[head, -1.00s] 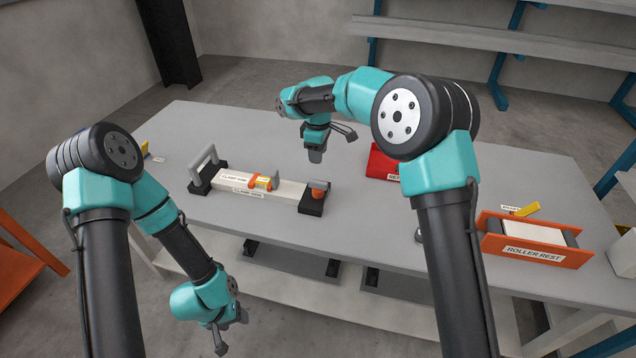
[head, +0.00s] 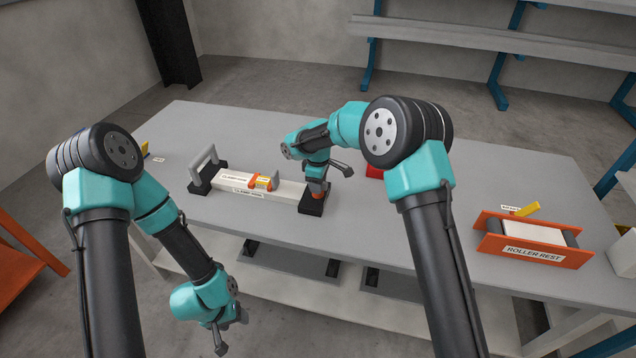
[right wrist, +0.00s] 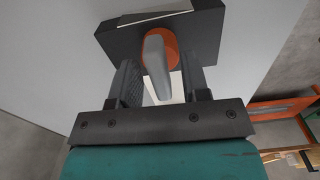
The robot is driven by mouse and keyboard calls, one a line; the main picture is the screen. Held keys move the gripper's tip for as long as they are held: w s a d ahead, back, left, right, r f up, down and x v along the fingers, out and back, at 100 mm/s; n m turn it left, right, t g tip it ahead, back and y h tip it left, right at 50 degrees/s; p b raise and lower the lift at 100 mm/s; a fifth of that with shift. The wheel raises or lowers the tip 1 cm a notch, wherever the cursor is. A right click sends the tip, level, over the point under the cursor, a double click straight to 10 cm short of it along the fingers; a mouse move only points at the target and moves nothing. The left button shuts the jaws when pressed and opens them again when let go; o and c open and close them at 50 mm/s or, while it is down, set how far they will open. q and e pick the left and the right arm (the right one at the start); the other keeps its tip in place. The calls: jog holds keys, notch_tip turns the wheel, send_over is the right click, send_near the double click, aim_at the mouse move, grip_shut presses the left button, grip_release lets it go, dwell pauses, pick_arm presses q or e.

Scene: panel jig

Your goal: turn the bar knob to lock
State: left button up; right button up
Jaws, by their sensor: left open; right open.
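The bar knob (right wrist: 156,64) is a grey bar on a round orange base, set on a dark block (right wrist: 205,28). In the right wrist view it stands between the two open fingers of my right gripper (right wrist: 160,85), with a gap on each side. In the head view my right gripper (head: 317,183) is over the dark block (head: 312,203) at the right end of the clamp jig (head: 285,192) and mostly hides the knob. My left gripper (head: 228,335) hangs low in front of the table, away from the jig, open and empty.
A grey handle (head: 203,163) stands at the jig's left end, with a red and yellow clamp piece (head: 262,182) on the bar. An orange roller rest (head: 530,245) is at the right. A red box (head: 374,172) is partly hidden behind my right arm. The table's front is clear.

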jog(key=shift+c, duration=0.3)
grip_shut()
jog(key=shift+m, duration=0.4)
jog(key=m, duration=0.7)
jog(key=shift+m, duration=0.4)
jog(key=m, duration=0.4)
jog(key=shift+m, duration=0.3)
jog(key=m, duration=0.4)
jog(key=shift+m, duration=0.3)
